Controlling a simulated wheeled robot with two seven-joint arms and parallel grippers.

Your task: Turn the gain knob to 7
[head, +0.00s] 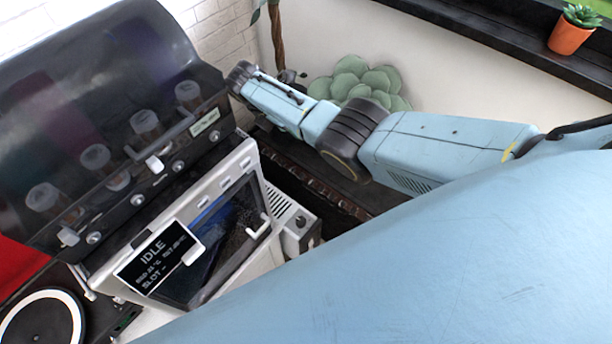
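A small pale box (298,240) stands at the right of the screened machine, with a vented top. A small dark round part (300,221) on it looks like a knob; no numbers or pointer can be read, and I cannot tell if it is the gain knob. My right arm comes in from the right, and its dark end, where my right gripper (240,76) is, lies up and left of the box, near the dark hood's right edge and apart from the knob. Its fingers are too unclear to tell open from shut. My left gripper is not in view.
A machine panel (246,166) has a screen reading IDLE (153,252). A dark glossy hood (100,60) covers several jars behind it. A turntable-like disc (42,322) is at lower left. A green succulent (355,80) and an orange pot (570,36) are behind. My blue link hides the lower right.

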